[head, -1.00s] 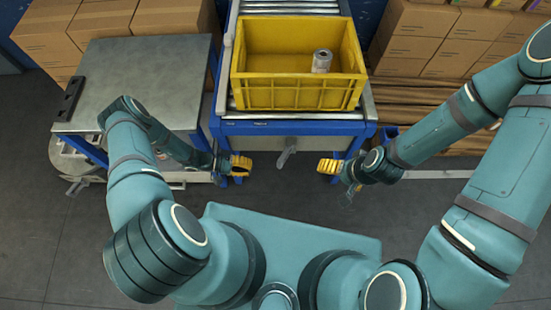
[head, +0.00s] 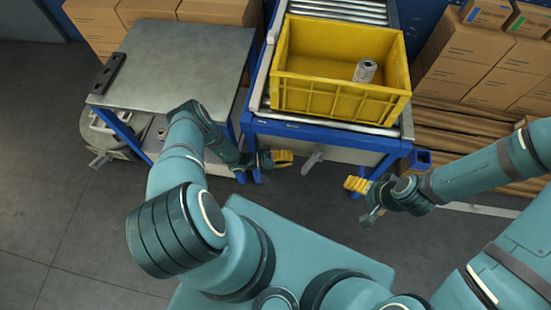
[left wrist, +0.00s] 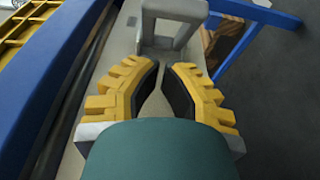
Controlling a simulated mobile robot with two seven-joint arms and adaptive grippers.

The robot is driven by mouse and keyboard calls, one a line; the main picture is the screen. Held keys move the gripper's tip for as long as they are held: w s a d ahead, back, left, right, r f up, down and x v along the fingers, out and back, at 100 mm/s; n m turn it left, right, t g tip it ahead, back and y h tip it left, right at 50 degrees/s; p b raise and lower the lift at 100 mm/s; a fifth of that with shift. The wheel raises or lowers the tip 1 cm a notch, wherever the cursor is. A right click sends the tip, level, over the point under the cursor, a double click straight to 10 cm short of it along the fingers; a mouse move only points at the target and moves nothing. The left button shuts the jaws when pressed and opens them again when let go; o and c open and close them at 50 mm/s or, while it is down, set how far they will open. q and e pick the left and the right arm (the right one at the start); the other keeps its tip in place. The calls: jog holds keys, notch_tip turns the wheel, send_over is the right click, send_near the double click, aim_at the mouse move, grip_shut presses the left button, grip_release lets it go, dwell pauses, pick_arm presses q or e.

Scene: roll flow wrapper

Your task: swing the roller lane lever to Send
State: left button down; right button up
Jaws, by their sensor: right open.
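The roller lane lever (head: 312,161) is a small grey handle hanging at the front of the lane, below the blue front rail. It also shows in the left wrist view as a grey looped handle (left wrist: 172,22), just ahead of the fingertips. My left gripper (head: 284,158) is just left of the lever and apart from it. In the left wrist view its yellow fingers (left wrist: 163,70) have dark pads with a narrow, empty gap between the tips. My right gripper (head: 356,185) is open and empty, to the right of the lever. No Send marking is readable.
A yellow crate (head: 330,98) with a grey can (head: 364,71) inside stands on the roller lane (head: 330,8). A grey-topped table (head: 180,60) is at left. Cardboard boxes (head: 470,50) stand behind at right. The floor in front is clear.

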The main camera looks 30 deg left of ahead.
aim_at(312, 162)
pick_arm(q)
jog(key=shift+s+d, duration=0.3)
jog(key=shift+d, duration=0.6)
jog(key=shift+s+d, duration=0.3)
jog(key=shift+d, duration=0.6)
